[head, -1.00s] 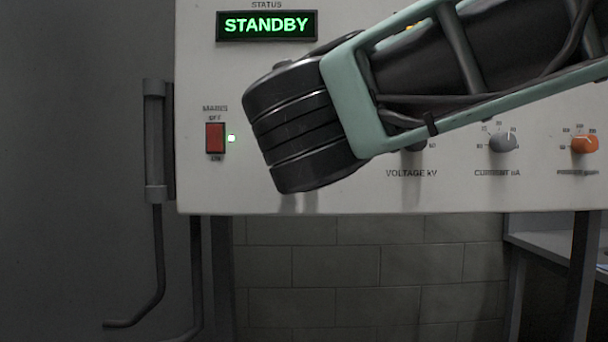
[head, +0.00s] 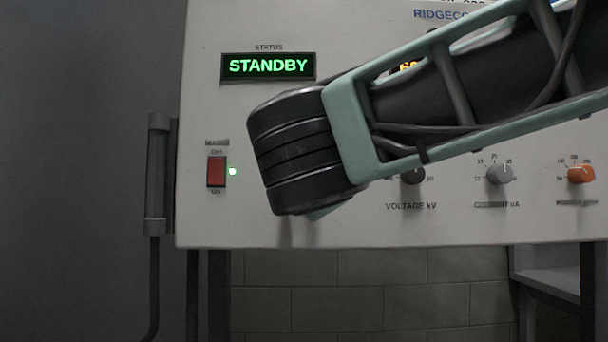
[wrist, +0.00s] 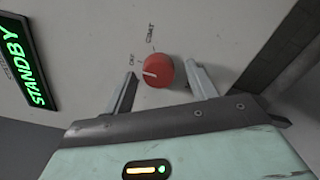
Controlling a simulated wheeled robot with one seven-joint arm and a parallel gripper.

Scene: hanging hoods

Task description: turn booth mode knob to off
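The red booth mode knob (wrist: 158,71) is on the pale panel in the wrist view, with a white pointer line aimed left, close to the OFF label. A COAT label sits above the knob. My gripper (wrist: 161,70) is open, with one finger on each side of the knob. A gap shows on the left; whether the right finger touches it I cannot tell. In the head view my arm hides the knob and the gripper.
The panel (head: 350,228) also carries a green STANDBY display (head: 268,66), a red mains switch (head: 216,172), a black voltage knob (head: 412,175), a grey current knob (head: 499,173) and an orange knob (head: 581,174). A grey handle-like pipe (head: 156,180) stands left of the panel.

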